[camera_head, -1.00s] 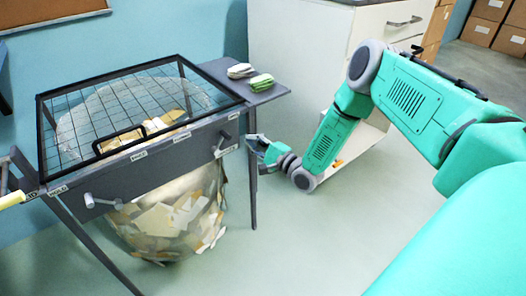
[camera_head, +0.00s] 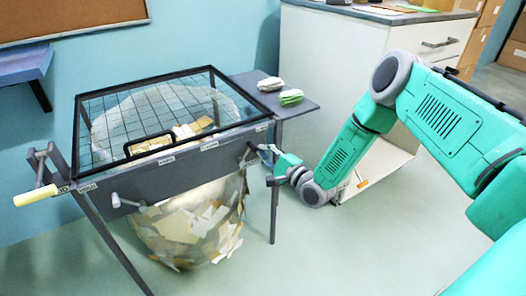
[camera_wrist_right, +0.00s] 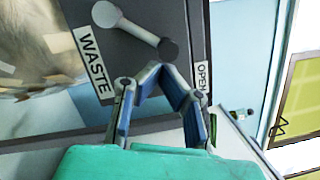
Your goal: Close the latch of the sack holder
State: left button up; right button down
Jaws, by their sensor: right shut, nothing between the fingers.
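The sack holder is a dark grey frame (camera_head: 190,166) with a black mesh lid (camera_head: 140,112) lying down on top. A clear sack (camera_head: 195,235) full of paper scraps hangs below. A grey lever (camera_head: 128,201) is on the left of the front panel. Another lever, on the right of the panel, shows in the right wrist view (camera_wrist_right: 140,30), between labels WASTE and OPEN. My right gripper (camera_head: 265,158) is at the panel's right end, close to this lever. In the wrist view its fingers (camera_wrist_right: 158,72) are shut and empty, just below the lever's dark end; contact is unclear. My left gripper is out of view.
A side shelf (camera_head: 300,104) on the holder's right carries folded cloths (camera_head: 290,97). A yellow-handled crank (camera_head: 35,195) sticks out on the left. A white cabinet (camera_head: 325,60) stands behind my right arm. The floor in front is clear.

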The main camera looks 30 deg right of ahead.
jog(key=shift+a+r+n+p, duration=0.3)
jog(key=shift+r+n+p, duration=0.25)
jog(key=shift+n, duration=0.15)
jog(key=shift+a+r+n+g+p, duration=0.55)
jog(key=shift+n+p, duration=0.4)
jog(key=shift+n, duration=0.25)
jog(key=a+n+p, duration=0.1)
jog(key=a+r+n+p, duration=0.1)
jog(key=n, duration=0.1)
jog(key=shift+r+g, duration=0.15)
jog(key=shift+g, duration=0.2)
jog(key=n+p, duration=0.1)
jog(key=a+n+p, duration=0.1)
jog(key=n, duration=0.1)
jog(key=shift+a+r+g, duration=0.2)
jog(key=shift+a+g, duration=0.1)
jog(key=shift+a+n+h+p, duration=0.4)
jog(key=shift+a+n, duration=0.2)
jog(key=shift+n, duration=0.1)
jog(key=shift+a+f+n+g+h+p, duration=0.15)
jog(key=shift+a+n+h, duration=0.1)
jog(key=shift+a+n, duration=0.3)
jog(key=shift+a+f+n+g+h+p, duration=0.15)
jog(key=shift+a+n+h, duration=0.15)
jog(key=shift+n, duration=0.35)
jog(key=shift+a, duration=0.4)
jog(key=shift+f, duration=0.1)
